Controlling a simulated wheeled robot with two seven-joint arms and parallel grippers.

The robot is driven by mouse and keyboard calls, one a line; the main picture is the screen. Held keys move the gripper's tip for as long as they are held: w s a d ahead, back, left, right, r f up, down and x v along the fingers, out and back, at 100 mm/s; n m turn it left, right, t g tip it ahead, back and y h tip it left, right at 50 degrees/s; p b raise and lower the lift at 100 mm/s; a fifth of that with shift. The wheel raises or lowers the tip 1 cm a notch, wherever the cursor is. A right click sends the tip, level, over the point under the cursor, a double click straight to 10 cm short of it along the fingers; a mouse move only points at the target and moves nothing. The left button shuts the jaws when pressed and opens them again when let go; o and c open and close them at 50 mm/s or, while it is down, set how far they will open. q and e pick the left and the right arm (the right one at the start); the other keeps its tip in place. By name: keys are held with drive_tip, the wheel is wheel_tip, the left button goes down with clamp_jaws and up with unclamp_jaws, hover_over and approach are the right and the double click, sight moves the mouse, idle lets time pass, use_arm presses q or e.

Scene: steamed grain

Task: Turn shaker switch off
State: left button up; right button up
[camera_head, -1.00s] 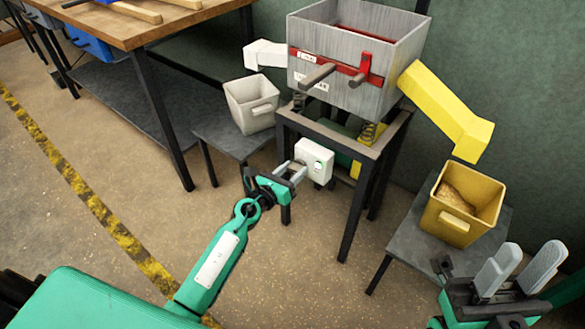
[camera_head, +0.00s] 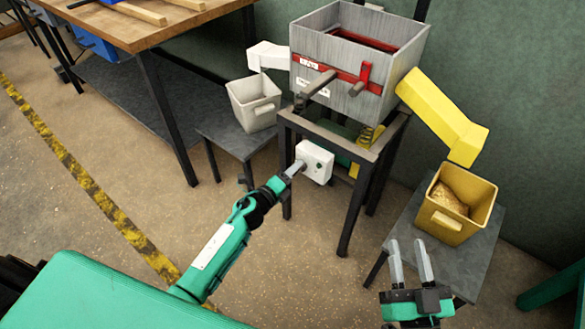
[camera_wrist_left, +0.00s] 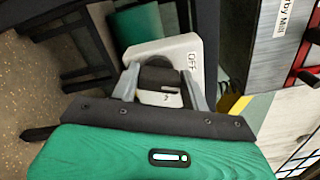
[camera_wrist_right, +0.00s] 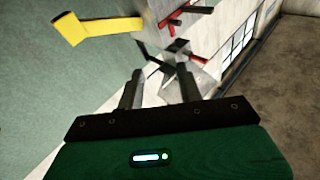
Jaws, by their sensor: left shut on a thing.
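The shaker switch box (camera_head: 315,162) is white and is mounted low on the shaker's stand. My left gripper (camera_head: 294,169) reaches it from the front left. In the left wrist view the box (camera_wrist_left: 197,48) carries an "OFF" label, and my left gripper (camera_wrist_left: 160,95) has its fingers on both sides of a dark knob (camera_wrist_left: 158,76), shut on it. The fingers and knob hide part of the box face. My right gripper (camera_head: 410,262) is open and empty, in front of the small table with the yellow bin; it also shows in the right wrist view (camera_wrist_right: 160,90).
The grey shaker (camera_head: 350,75) with red trim stands on a dark frame above the switch. A white bin (camera_head: 254,108) stands to its left. A yellow bin (camera_head: 447,222) holding grain stands on the small table (camera_head: 470,265) at right. A wooden workbench (camera_head: 135,38) is at upper left.

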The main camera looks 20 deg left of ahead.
use_arm(q)
drive_tip(key=n+p, duration=0.2)
drive_tip(key=n, duration=0.2)
drive_tip(key=shift+a+f+n, duration=0.1)
drive_tip(key=shift+f+n, duration=0.05)
drive_tip(key=shift+n, duration=0.25)
use_arm(e)
drive_tip(key=s+a+f+g, duration=0.2)
drive_tip(key=s+f+g, duration=0.2)
drive_tip(key=f, duration=0.5)
drive_tip(key=shift+s+f+g+h, duration=0.15)
drive_tip(key=shift+f+g+h, duration=0.15)
drive_tip(key=shift+g, duration=0.7)
drive_tip(key=shift+a, duration=0.1)
use_arm(q)
drive_tip(key=o, duration=1)
drive_tip(key=p+v, duration=0.1)
drive_tip(key=v, duration=1.2)
drive_tip(key=shift+s+a, duration=0.1)
drive_tip(key=shift+s, duration=0.3)
use_arm(e)
drive_tip(key=shift+d+f+g+h, duration=0.2)
drive_tip(key=shift+d+g+h, duration=0.1)
drive_tip(key=shift+d+g, duration=0.3)
drive_tip(key=shift+d+f+g+h, duration=0.15)
drive_tip(key=shift+d+g+h, duration=0.15)
drive_tip(key=shift+d+g, duration=0.25)
